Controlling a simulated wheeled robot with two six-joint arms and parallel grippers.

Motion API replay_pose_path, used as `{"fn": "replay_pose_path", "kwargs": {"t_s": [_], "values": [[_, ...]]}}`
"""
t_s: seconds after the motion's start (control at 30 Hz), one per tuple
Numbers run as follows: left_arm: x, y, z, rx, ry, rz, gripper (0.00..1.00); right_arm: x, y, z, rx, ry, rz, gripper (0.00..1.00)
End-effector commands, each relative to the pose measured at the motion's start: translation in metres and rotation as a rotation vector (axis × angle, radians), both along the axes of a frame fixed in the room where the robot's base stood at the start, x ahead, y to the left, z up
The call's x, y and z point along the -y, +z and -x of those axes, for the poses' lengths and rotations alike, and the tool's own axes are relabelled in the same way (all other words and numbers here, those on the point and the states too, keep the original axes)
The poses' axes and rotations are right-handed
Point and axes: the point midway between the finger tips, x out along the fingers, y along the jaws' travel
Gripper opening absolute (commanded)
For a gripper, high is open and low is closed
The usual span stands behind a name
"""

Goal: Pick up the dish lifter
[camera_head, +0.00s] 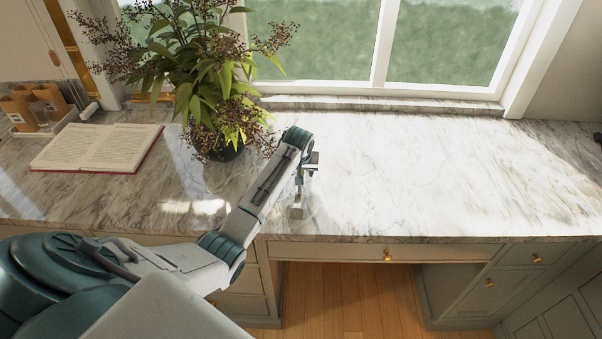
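My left gripper (298,207) hangs at the end of my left arm, pointing down over the marble counter (420,180) near its front edge, right of the potted plant. It is small, pale and seen from above, so I cannot tell whether its fingers are open or shut, touch the counter or hold anything. I cannot make out a dish lifter; the arm may hide part of the counter. My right gripper is not in view.
A potted plant (205,85) stands behind my arm. An open book (98,147) lies at the left, with brown containers (35,107) behind it. The counter right of my gripper is clear up to the window. A drawer (385,253) sits below its front edge.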

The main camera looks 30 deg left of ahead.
Motion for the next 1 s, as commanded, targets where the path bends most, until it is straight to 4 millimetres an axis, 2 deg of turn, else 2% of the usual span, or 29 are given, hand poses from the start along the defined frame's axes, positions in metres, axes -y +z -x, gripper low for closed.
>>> {"fn": "replay_pose_path", "kwargs": {"t_s": [0.4, 0.63, 1.0], "values": [[0.0001, -0.0024, 0.0002, -0.001, 0.0, 0.0, 0.47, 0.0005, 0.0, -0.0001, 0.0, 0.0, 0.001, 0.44], [0.0002, -0.0022, 0.0001, 0.0, 0.0, 0.0, 0.02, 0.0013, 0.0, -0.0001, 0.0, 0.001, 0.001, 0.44], [0.0, 0.0, -0.0002, 0.001, 0.0, 0.0, 0.0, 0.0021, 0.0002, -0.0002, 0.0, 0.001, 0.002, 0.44]]}}
